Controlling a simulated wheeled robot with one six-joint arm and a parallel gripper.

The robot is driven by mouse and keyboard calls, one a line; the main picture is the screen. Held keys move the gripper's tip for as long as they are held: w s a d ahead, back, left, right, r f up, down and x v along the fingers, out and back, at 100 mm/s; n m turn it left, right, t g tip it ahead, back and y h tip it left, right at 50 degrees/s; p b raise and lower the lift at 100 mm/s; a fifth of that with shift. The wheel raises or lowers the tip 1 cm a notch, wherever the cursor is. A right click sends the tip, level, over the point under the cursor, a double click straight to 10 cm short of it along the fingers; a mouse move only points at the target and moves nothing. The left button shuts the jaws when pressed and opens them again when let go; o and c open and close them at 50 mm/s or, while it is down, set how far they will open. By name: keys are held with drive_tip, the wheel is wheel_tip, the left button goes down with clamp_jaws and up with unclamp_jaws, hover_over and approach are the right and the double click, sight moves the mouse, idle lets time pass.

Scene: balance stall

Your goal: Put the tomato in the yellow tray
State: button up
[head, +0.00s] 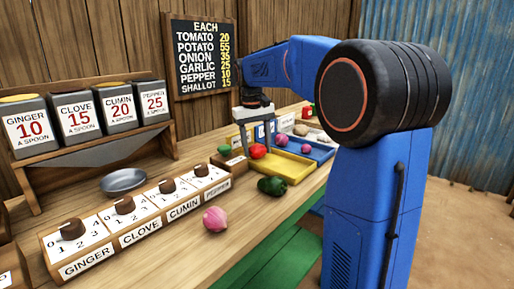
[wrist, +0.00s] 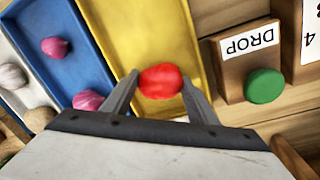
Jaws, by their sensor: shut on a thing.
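The red tomato (wrist: 160,81) is between the two fingers of my gripper (wrist: 160,92) in the wrist view, and the fingers are shut on it. In the wrist view it appears over the near part of the yellow tray (wrist: 150,30). In the head view the tomato (head: 257,151) shows at the left end of the yellow tray (head: 283,166), below my gripper (head: 250,140). I cannot tell whether the tomato touches the tray floor.
A blue tray (wrist: 75,20) with pink onions lies beside the yellow one. A DROP box (wrist: 245,60) with a green button (wrist: 265,86) stands close on the other side. A green pepper (head: 272,186) and a pink onion (head: 215,220) lie on the counter.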

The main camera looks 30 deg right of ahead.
sight(254, 146)
drive_tip(key=o, duration=1.1)
drive_tip(key=shift+f, duration=0.1)
wheel_tip(254, 146, up, 12)
drive_tip(key=a, duration=0.1)
drive_tip(key=shift+w+a, duration=0.1)
